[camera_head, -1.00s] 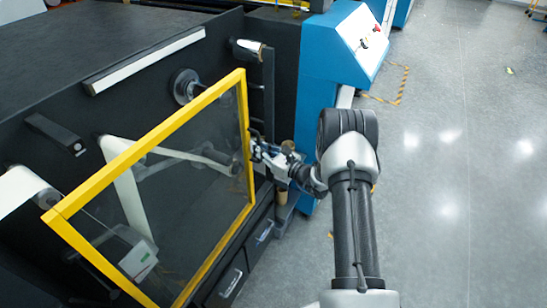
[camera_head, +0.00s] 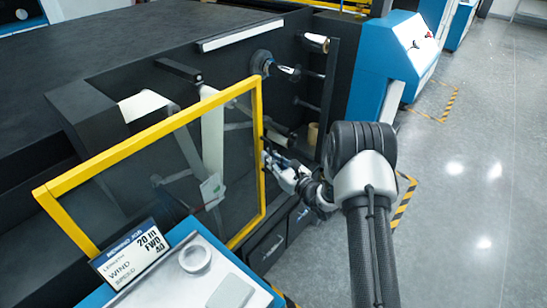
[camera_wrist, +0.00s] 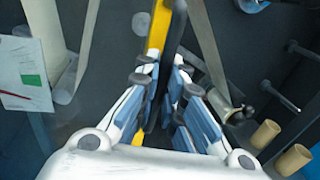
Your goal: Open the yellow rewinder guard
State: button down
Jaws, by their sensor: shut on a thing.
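The yellow rewinder guard (camera_head: 150,134) is a yellow frame around a clear dark pane. It stands swung out at an angle from the black machine front, with its right edge away from the machine and rollers showing past it. My gripper (camera_head: 268,160) is at the guard's right edge, about halfway up. In the wrist view my gripper (camera_wrist: 166,75) has its blue-grey fingers on both sides of a black bar, shut on it, beside the guard's yellow edge (camera_wrist: 158,30). The exact contact is partly hidden by the fingers.
A console with a display (camera_head: 133,258) stands at the lower left, close to the guard's lower left corner. A blue machine unit (camera_head: 385,65) stands to the right. Black drawers (camera_head: 268,245) are below the opening. Grey floor (camera_head: 480,200) is free on the right.

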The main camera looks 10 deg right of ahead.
jog(key=shift+s+a+f, duration=0.15)
jog(key=shift+s+a, duration=0.4)
jog(key=c, duration=1.7)
grip_release()
jog(key=v, duration=1.2)
jog(key=shift+a, duration=0.1)
